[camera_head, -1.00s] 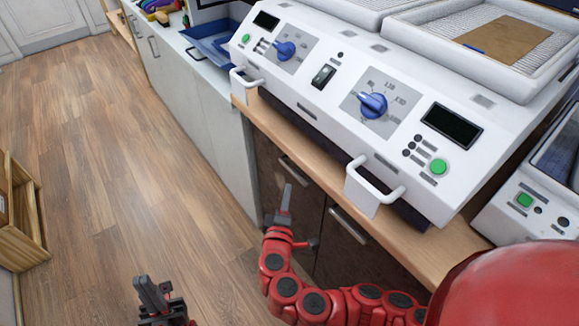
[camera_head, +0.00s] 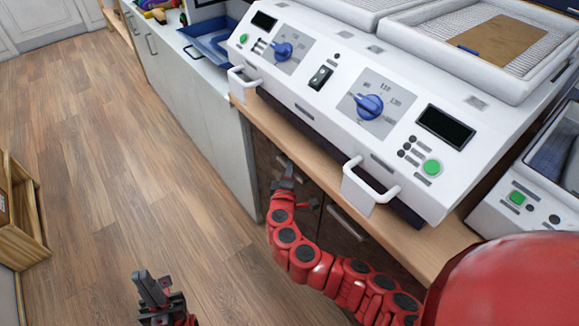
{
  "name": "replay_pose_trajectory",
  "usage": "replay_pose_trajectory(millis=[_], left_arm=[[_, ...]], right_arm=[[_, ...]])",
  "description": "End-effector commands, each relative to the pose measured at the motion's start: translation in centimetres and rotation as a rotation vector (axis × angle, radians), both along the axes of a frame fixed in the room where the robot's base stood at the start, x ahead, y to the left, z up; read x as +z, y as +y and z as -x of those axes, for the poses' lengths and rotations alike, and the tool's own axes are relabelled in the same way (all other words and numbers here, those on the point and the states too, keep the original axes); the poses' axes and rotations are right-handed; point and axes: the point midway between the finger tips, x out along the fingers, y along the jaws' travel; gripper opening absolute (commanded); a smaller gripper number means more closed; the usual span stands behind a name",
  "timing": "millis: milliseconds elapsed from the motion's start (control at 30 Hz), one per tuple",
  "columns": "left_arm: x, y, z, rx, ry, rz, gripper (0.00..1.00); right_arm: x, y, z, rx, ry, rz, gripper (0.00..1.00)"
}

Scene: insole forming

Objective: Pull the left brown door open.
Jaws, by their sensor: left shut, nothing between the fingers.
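The left brown door (camera_head: 264,168) is under the wooden counter, beside the white cabinet, and looks closed. Its grey bar handle (camera_head: 299,175) is partly hidden by my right gripper. My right gripper (camera_head: 290,180), on the red arm from the lower right, is at this handle. Whether its fingers are around the handle or only against it I cannot tell. The right brown door (camera_head: 338,236) with its own bar handle (camera_head: 347,223) is beside it, partly covered by my arm. My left gripper (camera_head: 155,290) is shut and empty, low over the floor, away from the doors.
The wooden counter (camera_head: 420,240) overhangs the doors and carries a white machine (camera_head: 330,95) with white handles jutting forward. A white cabinet (camera_head: 205,125) adjoins on the left. A wooden crate (camera_head: 22,230) is at the far left. The wood floor between is clear.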

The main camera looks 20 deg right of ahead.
Motion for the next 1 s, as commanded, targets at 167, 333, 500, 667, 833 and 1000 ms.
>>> replay_pose_trajectory(millis=[167,333,500,667,833,1000], left_arm=[[0.00,0.00,0.00,0.000,0.000,0.000,0.00],[0.00,0.00,0.01,0.000,0.000,0.000,0.00],[-0.01,0.00,0.00,0.000,0.000,0.000,0.00],[-0.01,0.00,0.00,0.000,0.000,0.000,0.00],[-0.01,0.00,0.00,0.000,0.000,0.000,0.00],[-0.01,0.00,0.00,0.000,0.000,0.000,0.00]], right_arm=[[-0.01,0.01,0.01,0.000,0.000,0.000,0.05],[-0.03,0.02,0.02,0.000,0.001,0.000,0.00],[-0.04,0.03,0.03,0.000,0.001,0.000,0.00],[-0.06,0.03,0.03,0.000,0.001,0.000,0.00],[-0.08,0.03,0.03,0.000,0.002,-0.001,0.00],[-0.10,0.04,0.04,0.000,0.002,-0.001,0.00]])
